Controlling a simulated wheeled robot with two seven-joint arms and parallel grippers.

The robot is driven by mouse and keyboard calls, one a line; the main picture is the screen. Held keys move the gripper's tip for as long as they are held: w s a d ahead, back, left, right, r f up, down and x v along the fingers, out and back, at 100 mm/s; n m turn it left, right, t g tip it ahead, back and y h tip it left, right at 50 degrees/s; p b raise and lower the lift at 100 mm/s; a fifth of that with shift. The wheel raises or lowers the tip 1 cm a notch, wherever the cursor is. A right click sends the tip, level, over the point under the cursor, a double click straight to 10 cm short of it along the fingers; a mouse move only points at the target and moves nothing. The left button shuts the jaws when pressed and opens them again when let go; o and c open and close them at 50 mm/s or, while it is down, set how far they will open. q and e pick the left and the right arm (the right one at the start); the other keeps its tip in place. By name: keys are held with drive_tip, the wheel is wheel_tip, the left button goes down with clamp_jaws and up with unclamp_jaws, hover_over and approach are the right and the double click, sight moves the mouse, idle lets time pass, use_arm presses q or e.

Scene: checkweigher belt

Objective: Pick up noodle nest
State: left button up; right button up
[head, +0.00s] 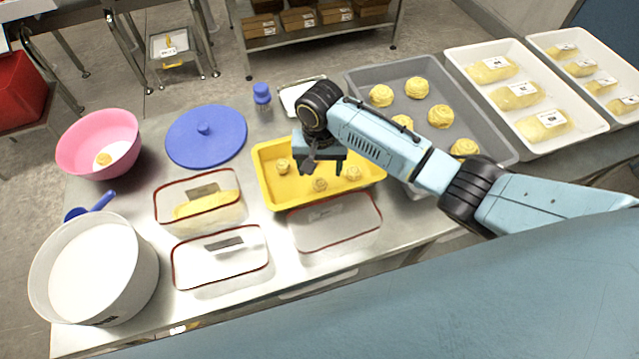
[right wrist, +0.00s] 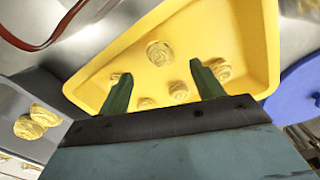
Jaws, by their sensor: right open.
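Several small yellow noodle nests (head: 320,184) lie in a yellow tray (head: 262,182) mid-table; one nest (right wrist: 160,53) shows in the right wrist view beyond and between the fingertips. My right gripper (head: 318,166) is above the tray, open and empty. Its two dark green fingers (right wrist: 160,72) point into the tray in the right wrist view. One nest (right wrist: 220,69) shows beside the right-hand finger, and another is partly covered by the left-hand finger. Larger nests (head: 417,87) sit apart in a grey crate (head: 478,122). My left gripper is out of view.
Clear red-rimmed containers (head: 220,241) stand in front and left of the tray. A blue lid (head: 203,128), pink bowl (head: 75,150) and white tub (head: 140,265) are further left. White trays of labelled packs (head: 544,125) are at right. A blue-capped shaker (head: 262,95) stands behind.

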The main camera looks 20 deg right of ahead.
sight(320, 182)
drive_tip(key=f, duration=0.4)
drive_tip(key=shift+s+f, duration=0.15)
drive_tip(key=shift+s, duration=0.05)
drive_tip(key=shift+f, duration=0.55)
drive_tip(key=shift+c, duration=0.7)
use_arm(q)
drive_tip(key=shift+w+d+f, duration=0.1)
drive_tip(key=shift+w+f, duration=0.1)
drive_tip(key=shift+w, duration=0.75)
use_arm(e)
drive_tip(key=c, duration=0.9)
